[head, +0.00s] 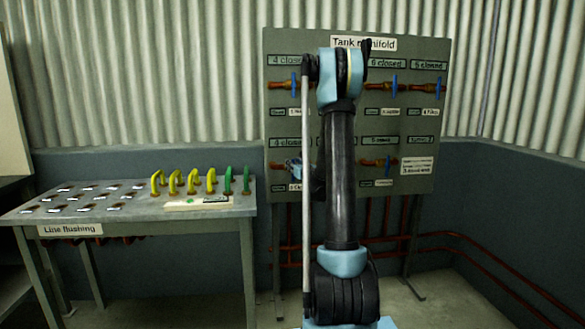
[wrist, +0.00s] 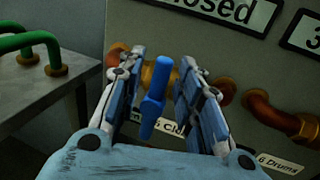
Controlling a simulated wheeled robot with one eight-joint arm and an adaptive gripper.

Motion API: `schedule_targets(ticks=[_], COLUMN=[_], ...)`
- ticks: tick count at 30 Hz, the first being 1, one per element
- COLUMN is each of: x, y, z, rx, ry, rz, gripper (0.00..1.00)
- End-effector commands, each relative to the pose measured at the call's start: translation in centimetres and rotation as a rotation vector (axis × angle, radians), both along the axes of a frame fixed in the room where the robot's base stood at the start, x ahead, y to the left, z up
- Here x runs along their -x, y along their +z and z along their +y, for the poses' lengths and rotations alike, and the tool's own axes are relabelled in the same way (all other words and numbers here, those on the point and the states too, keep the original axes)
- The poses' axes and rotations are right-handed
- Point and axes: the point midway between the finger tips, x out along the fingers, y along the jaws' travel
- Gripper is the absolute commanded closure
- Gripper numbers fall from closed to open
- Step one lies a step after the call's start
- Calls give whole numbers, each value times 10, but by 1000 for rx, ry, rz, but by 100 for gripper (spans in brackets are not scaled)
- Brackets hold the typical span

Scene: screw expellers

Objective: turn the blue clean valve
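A blue valve handle (wrist: 154,98) on a brass and copper pipe fitting stands between the two fingers of my gripper (wrist: 162,65) in the wrist view. The fingers are open, one on each side of the handle, with gaps visible on both sides. A label (wrist: 172,126) below the handle is partly hidden; it seems to read "Cle...". In the head view my gripper (head: 293,168) is at the lower left of the grey "Tank manifold" panel (head: 435,125), mostly behind my arm, and the handle there is hard to make out.
Other blue-handled valves (head: 394,85) sit on the panel. A copper pipe (wrist: 275,114) lies right of my gripper in the wrist view. A metal "Line flushing" table (head: 150,218) with yellow (head: 175,182) and green hoses (head: 229,180) stands left. Red pipes (head: 500,278) run along the right wall.

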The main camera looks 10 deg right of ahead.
Motion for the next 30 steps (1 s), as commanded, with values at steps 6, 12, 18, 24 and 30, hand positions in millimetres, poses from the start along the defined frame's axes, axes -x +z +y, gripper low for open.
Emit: schedule_targets(ticks=[6,12,18,24,30], x=[-7,-7,-7,-7,-6], y=[0,0,0,0,0], z=[2,2,2,2,3], rx=[0,0,0,3,43], ry=[0,0,0,0,0], rz=[0,0,0,0,0], gripper=[67,67,100,100,100])
